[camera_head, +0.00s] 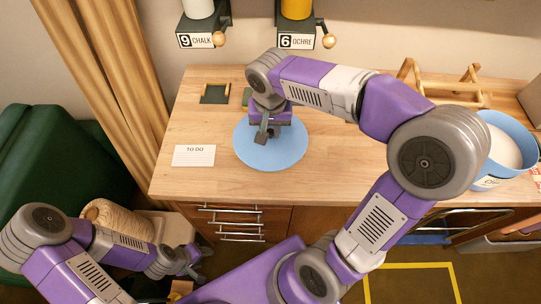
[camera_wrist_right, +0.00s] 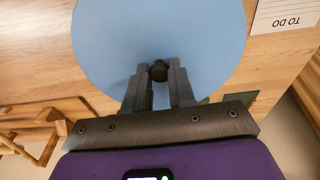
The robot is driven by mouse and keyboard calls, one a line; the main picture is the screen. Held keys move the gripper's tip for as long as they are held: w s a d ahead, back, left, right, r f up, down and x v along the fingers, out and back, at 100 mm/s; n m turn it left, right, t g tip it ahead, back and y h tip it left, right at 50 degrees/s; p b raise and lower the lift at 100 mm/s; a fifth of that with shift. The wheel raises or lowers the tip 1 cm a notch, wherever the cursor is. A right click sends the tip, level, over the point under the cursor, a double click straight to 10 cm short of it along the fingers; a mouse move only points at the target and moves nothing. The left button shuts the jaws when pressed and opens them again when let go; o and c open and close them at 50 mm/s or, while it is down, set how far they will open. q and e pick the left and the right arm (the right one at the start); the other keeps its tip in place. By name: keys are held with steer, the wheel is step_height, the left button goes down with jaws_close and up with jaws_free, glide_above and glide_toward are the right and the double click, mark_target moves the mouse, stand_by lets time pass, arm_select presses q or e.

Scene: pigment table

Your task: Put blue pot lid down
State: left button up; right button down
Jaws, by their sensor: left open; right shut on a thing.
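The blue pot lid (camera_head: 285,155) is a flat round light-blue disc over the wooden table, to the right of the TO DO card. Its dark knob (camera_wrist_right: 159,71) shows in the right wrist view. My right gripper (camera_head: 266,135) points down at the lid and is shut on its knob; the fingers (camera_wrist_right: 160,85) sit on both sides of it. I cannot tell whether the lid touches the table. The blue pot (camera_head: 507,150) stands at the right, uncovered, with white content inside. My left gripper (camera_head: 195,265) is open and empty, low at the left in front of the table.
The TO DO card (camera_head: 194,156) lies left of the lid. A small dark green stand (camera_head: 215,95) is behind it. A wooden rack (camera_head: 445,85) is at the back right. Two dispensers, CHALK (camera_head: 197,41) and OCHRE (camera_head: 297,41), hang on the wall. The table middle is partly under my right arm.

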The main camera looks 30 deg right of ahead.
mark_target(270, 146)
step_height(270, 146, down, 8)
steer(key=shift+r+b, duration=0.1)
steer(key=shift+b, duration=0.95)
steer(key=c, duration=1.4)
jaws_free()
steer(key=shift+f, duration=0.25)
steer(key=o, duration=0.5)
steer(key=shift+c, duration=0.2)
steer(key=shift+r, duration=0.1)
steer(key=r+p, duration=0.1)
steer(key=r, duration=0.3)
steer(key=r+p, duration=0.1)
steer(key=r, duration=0.3)
steer(key=s+r+p, duration=0.1)
steer(key=r, duration=0.3)
steer(key=shift+s+a+r+p, duration=0.1)
steer(key=shift+a+p, duration=0.2)
steer(key=shift+a, duration=0.1)
